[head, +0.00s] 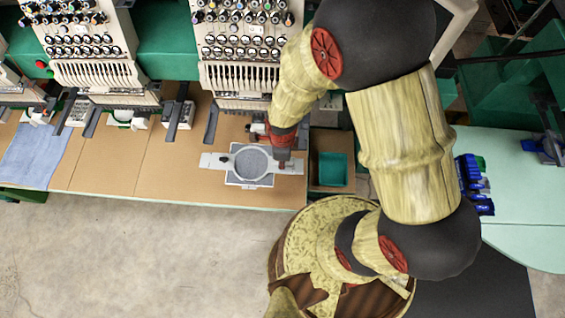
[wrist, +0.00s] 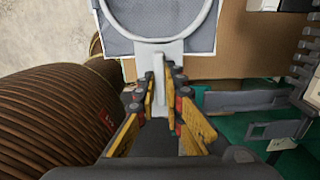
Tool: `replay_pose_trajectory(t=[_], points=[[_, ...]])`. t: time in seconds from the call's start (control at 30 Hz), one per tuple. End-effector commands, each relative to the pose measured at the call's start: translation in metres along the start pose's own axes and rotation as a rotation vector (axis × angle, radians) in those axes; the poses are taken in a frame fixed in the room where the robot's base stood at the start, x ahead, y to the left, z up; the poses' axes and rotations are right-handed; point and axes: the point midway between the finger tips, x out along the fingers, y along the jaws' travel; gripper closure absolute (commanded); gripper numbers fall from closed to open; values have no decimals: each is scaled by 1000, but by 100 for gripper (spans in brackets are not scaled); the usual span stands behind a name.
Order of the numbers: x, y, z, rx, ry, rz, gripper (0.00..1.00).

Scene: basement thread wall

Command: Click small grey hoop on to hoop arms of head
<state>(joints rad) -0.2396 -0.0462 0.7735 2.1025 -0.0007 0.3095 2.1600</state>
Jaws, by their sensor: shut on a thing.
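The small grey hoop (head: 236,163) is a ring around grey fabric, with a pale bracket tab on each side and a square of cloth showing around it. It is over the brown table in the head view. My gripper (head: 283,158) is at its right tab. In the wrist view, my gripper (wrist: 160,88) is shut on the pale tab, and the hoop's ring (wrist: 157,39) extends away at the top. The machine head (head: 245,75) stands behind the hoop. A dark grey hoop arm (head: 211,125) sticks out below it; the other is hidden by my arm.
A teal bin (head: 333,168) is right of the hoop. A blue cloth (head: 36,155) lies on the table at left. Another machine head (head: 95,70) stands at back left. Blue items (head: 474,185) lie on the pale green table at right.

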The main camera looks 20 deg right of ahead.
Motion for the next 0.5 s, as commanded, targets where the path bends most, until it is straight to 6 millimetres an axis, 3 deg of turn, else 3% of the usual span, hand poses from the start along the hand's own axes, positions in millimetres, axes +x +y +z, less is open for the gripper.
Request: replay_pose_trajectory(t=[0.5], points=[[15,-45,0,1,0,1,100]])
